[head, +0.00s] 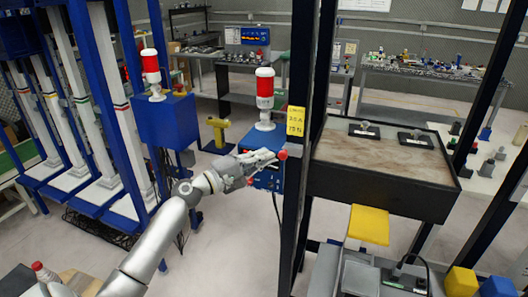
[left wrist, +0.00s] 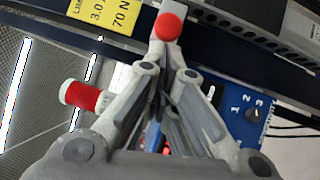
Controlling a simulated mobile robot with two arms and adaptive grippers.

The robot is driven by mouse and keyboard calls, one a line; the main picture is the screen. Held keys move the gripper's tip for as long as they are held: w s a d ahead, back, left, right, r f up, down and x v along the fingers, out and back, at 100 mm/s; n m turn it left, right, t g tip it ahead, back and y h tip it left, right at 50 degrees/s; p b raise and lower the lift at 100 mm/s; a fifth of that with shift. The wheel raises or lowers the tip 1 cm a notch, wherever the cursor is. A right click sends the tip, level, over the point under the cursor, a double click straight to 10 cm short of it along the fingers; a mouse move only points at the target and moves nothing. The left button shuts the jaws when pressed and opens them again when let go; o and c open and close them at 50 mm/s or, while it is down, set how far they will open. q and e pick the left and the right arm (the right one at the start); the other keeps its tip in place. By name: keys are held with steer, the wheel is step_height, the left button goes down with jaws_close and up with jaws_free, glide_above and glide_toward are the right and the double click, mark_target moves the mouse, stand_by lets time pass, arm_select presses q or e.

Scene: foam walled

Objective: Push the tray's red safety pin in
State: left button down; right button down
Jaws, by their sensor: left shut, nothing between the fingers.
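The red safety pin (head: 283,154) shows as a round red knob on the dark post at the left side of the tray (head: 375,199). In the left wrist view the red knob (left wrist: 168,26) is straight ahead of the fingertips. My left gripper (head: 272,156) is shut and empty, its tips at the knob. In the left wrist view the fingertips (left wrist: 163,47) meet just below the knob and overlap its lower edge; I cannot tell whether they touch it. The knob's shaft is hidden. My right gripper is not in view.
Dark upright posts (head: 299,80) stand beside the tray. A yellow label (head: 296,121) is just above the knob. A blue box (head: 264,177) with a red-and-white lamp (head: 264,90) stands behind the gripper.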

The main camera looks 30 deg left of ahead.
mark_target(282, 158)
arm_select(q)
steer(key=shift+w+d, duration=0.1)
steer(key=shift+d, duration=0.05)
steer(key=d, duration=0.2)
steer(key=w+d+p, duration=0.1)
steer(key=d, duration=0.1)
stand_by(0.4)
